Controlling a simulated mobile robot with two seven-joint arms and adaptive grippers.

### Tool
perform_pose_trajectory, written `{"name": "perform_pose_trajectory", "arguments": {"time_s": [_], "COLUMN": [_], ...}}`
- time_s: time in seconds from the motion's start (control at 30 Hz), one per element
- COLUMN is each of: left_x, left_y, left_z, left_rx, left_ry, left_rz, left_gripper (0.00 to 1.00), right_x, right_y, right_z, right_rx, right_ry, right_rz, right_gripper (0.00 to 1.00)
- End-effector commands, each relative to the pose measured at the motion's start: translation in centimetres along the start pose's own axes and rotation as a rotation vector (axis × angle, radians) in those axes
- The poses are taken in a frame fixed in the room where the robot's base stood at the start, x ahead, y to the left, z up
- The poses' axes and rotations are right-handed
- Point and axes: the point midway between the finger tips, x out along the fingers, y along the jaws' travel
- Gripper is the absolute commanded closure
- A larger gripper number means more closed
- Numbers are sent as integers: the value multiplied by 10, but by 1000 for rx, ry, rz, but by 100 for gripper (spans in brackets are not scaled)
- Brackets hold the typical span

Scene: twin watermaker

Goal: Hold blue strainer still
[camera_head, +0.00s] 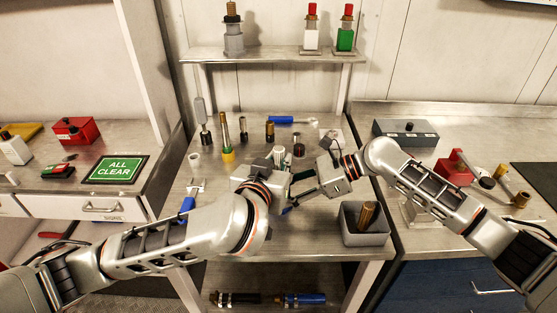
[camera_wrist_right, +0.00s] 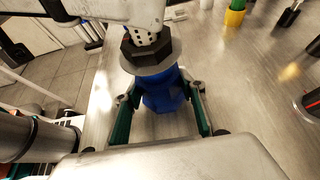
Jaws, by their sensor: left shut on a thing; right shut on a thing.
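The blue strainer (camera_wrist_right: 163,92) stands in the middle of the right wrist view, with a grey collar (camera_wrist_right: 146,60) and a black hex cap (camera_wrist_right: 160,48) at its far end. My right gripper (camera_wrist_right: 160,108) is shut on its blue body, one teal-padded finger on each side. My left gripper (camera_head: 287,186) comes in from the left in the head view and meets the right gripper (camera_head: 300,196) over the table. The strainer is mostly hidden in the head view.
A grey bin (camera_head: 366,238) with a brown cylinder stands at the table's front right. Several fittings stand behind the grippers, including a yellow-based one (camera_head: 228,156). A blue-handled tool (camera_head: 188,204) lies at left. A shelf (camera_head: 270,54) is at the back.

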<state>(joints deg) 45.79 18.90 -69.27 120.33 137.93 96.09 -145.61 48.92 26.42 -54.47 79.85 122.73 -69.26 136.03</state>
Motion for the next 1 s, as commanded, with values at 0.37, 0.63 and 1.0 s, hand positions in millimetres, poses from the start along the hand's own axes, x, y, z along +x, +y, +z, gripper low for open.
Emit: {"name": "perform_pose_trajectory", "arguments": {"time_s": [0.37, 0.63, 1.0], "left_x": [2, 4, 7], "left_y": [0, 0, 0], "left_z": [8, 14, 21], "left_rx": [1, 0, 1], "left_ry": [0, -1, -2], "left_rz": [-1, -1, -1], "left_gripper": [99, 99, 78], "right_x": [0, 0, 0], "right_y": [0, 0, 0], "right_z": [0, 0, 0], "right_rx": [0, 0, 0], "right_ry": [0, 0, 0], "right_rz": [0, 0, 0], "right_gripper": [93, 93, 93]}}
